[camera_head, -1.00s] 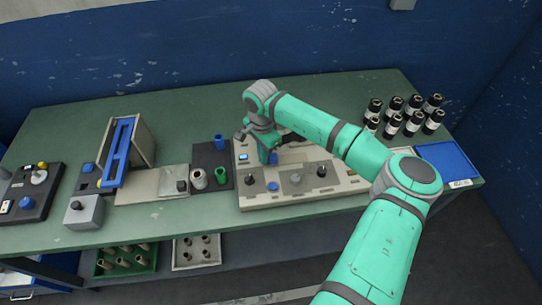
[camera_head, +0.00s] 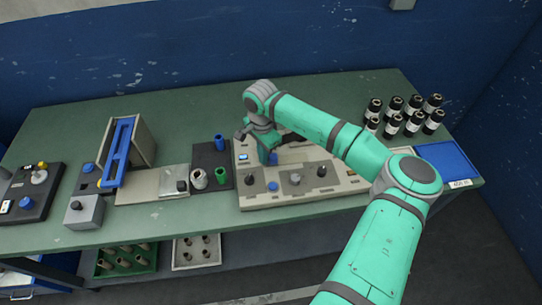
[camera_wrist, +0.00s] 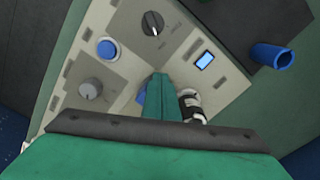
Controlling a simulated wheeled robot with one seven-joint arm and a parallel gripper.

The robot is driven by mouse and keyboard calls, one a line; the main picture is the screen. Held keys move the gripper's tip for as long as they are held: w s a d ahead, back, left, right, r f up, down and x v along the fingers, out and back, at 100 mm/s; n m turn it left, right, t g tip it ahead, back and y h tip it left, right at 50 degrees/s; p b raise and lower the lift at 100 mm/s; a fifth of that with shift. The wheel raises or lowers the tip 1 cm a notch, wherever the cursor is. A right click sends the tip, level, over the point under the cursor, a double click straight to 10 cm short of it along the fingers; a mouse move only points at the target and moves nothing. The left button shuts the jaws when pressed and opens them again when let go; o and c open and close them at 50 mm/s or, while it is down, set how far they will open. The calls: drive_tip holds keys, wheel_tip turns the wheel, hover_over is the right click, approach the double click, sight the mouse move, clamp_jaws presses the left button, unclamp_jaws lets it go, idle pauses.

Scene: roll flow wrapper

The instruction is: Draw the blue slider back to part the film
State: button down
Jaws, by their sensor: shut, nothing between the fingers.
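My gripper (camera_head: 267,156) is over the left part of the beige control panel machine (camera_head: 340,187). In the wrist view its teal fingers (camera_wrist: 160,96) are together with nothing between them, and they point down at the machine. A small blue part (camera_wrist: 141,98), which may be the blue slider, shows just left of the fingertips. The fingers hide most of it, and I cannot tell whether they touch it. It also seems to show as a blue patch (camera_head: 274,158) beside the gripper in the head view. A white and black cylinder (camera_wrist: 191,105) is right of the fingers. I cannot make out the film.
The panel carries a blue button (camera_wrist: 107,48), a black knob (camera_wrist: 152,23), a grey knob (camera_wrist: 90,88) and a small lit screen (camera_wrist: 205,60). A blue cup (camera_head: 219,141) stands left of the machine. Several black bottles (camera_head: 411,103) and a blue tray (camera_head: 448,160) are at the right.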

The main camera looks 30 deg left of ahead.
idle(0.4)
drive_tip(key=shift+w+d, duration=1)
drive_tip(key=shift+d, duration=0.25)
drive_tip(key=shift+w+d, duration=1)
drive_tip(key=shift+d, duration=0.25)
drive_tip(key=shift+w+d, duration=0.55)
drive_tip(key=shift+d, duration=0.25)
drive_tip(key=shift+w+d, duration=0.5)
drive_tip(key=shift+d, duration=0.3)
drive_tip(key=shift+a, duration=0.1)
drive_tip(key=shift+s+a, duration=0.1)
drive_tip(key=shift+s+a+r, duration=0.1)
drive_tip(key=shift+s+a, duration=0.15)
drive_tip(key=shift+a, duration=0.1)
wheel_tip(320, 180, up, 8)
drive_tip(key=shift+a, duration=0.1)
